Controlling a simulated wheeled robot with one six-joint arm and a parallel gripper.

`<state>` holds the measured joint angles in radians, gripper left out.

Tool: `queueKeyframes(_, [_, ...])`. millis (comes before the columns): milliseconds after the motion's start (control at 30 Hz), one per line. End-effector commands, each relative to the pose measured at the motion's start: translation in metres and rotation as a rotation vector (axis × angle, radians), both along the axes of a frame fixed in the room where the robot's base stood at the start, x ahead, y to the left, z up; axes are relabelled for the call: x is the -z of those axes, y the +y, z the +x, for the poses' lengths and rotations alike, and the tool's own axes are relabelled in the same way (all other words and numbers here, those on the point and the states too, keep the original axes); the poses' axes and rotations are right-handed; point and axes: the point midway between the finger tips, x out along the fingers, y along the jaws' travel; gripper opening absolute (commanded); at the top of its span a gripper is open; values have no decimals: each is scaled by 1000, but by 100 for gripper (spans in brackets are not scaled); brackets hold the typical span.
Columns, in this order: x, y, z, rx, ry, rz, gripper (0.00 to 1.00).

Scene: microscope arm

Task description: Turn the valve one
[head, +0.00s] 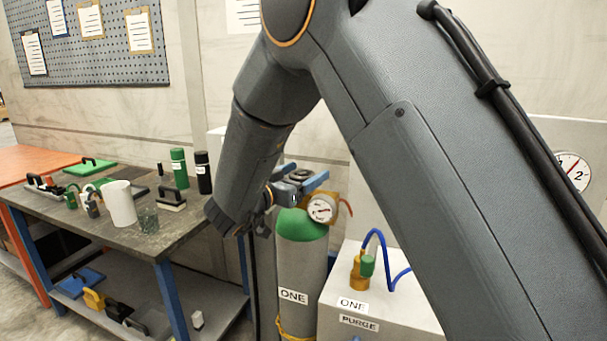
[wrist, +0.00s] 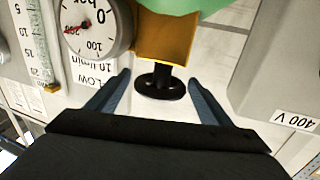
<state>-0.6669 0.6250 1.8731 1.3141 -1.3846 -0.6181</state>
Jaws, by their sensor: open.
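Valve one is a black handwheel (wrist: 160,86) on a brass valve body (wrist: 168,38). The wrist view shows it upside down, with the wheel between the two blue fingers of my gripper (wrist: 161,78). The fingers are open, with a gap on each side of the wheel. In the head view my gripper (head: 303,187) is at the top of the grey cylinder (head: 298,270) labelled ONE, above its green shoulder (head: 300,225). There the wheel is hard to make out among the fingers.
A round gauge (head: 320,209) sits beside the valve; it also shows in the wrist view (wrist: 92,25). A grey box (head: 375,300) labelled ONE and PURGE, with a blue hose (head: 368,237), stands right of the cylinder. A cluttered workbench (head: 160,243) is at left.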

Motion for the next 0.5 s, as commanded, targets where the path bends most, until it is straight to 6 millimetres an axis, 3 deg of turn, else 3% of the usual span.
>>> queueKeyframes(167, [1, 6, -7, -2, 0, 0, 74])
queueKeyframes(500, [1, 35, -51, -2, 0, 0, 74])
